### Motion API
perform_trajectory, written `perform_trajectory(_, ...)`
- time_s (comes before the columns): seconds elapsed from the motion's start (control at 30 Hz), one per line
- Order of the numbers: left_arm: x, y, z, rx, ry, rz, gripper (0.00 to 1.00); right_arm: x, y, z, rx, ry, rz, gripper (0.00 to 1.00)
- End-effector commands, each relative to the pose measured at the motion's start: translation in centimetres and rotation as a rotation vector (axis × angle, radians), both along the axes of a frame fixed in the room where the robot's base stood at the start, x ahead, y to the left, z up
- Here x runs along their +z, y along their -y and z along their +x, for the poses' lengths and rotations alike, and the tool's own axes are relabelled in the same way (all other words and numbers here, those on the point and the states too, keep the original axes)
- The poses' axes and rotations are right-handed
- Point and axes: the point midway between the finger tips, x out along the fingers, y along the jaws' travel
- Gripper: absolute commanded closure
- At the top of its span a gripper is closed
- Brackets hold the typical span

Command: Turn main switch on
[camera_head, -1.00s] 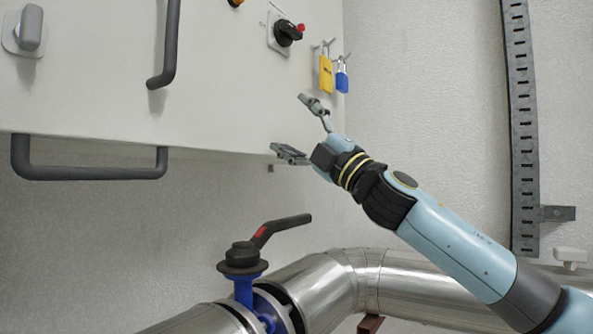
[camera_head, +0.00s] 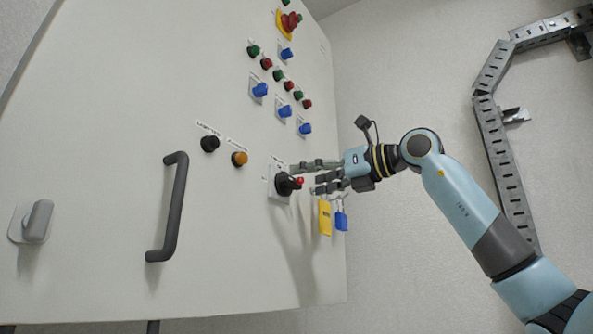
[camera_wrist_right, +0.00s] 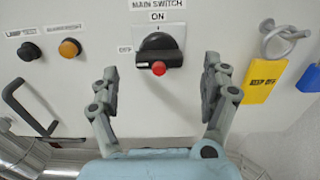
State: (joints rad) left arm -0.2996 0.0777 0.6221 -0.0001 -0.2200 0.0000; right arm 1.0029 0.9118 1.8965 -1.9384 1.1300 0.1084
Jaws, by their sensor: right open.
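The main switch (camera_head: 284,184) is a black rotary handle with a red tip on a pale plate on the cabinet front. In the right wrist view the main switch (camera_wrist_right: 160,46) sits under the label "MAIN SWITCH", with "ON" above and "OFF" at its left. I cannot tell clearly which mark the handle points to. My right gripper (camera_head: 302,178) is open at the switch, its fingers pointing toward the panel. In the wrist view the right gripper (camera_wrist_right: 161,72) has one finger on each side of the handle, with visible gaps. My left gripper is not in view.
An orange button (camera_head: 239,159) and a black button (camera_head: 210,144) are left. A dark door handle (camera_head: 178,208) is further left. Several coloured buttons and blue knobs are above.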

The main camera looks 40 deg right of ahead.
Motion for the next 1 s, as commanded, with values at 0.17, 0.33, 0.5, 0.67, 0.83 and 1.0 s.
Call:
perform_trajectory(0.17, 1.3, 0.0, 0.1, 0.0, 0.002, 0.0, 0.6, 0.2, -1.1, 2.4, 0.002, -0.001, 0.004, 0.19)
perform_trajectory(0.33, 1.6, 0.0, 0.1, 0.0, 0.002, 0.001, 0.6, 0.0, -1.5, 3.5, 0.001, -0.001, 0.002, 0.19)
perform_trajectory(0.5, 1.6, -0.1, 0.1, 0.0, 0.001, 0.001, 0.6, -0.1, -1.6, 3.6, 0.0, -0.001, 0.001, 0.19)
perform_trajectory(0.67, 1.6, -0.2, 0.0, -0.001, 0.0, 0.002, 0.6, -0.1, -1.5, 3.6, 0.001, -0.001, 0.001, 0.26)
perform_trajectory(0.83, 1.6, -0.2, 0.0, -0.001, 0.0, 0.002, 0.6, -0.1, -1.6, 3.6, 0.001, -0.001, 0.001, 0.48)
perform_trajectory(1.0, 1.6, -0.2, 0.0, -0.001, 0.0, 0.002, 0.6, -0.1, -1.5, 3.6, 0.001, -0.001, 0.001, 0.7)
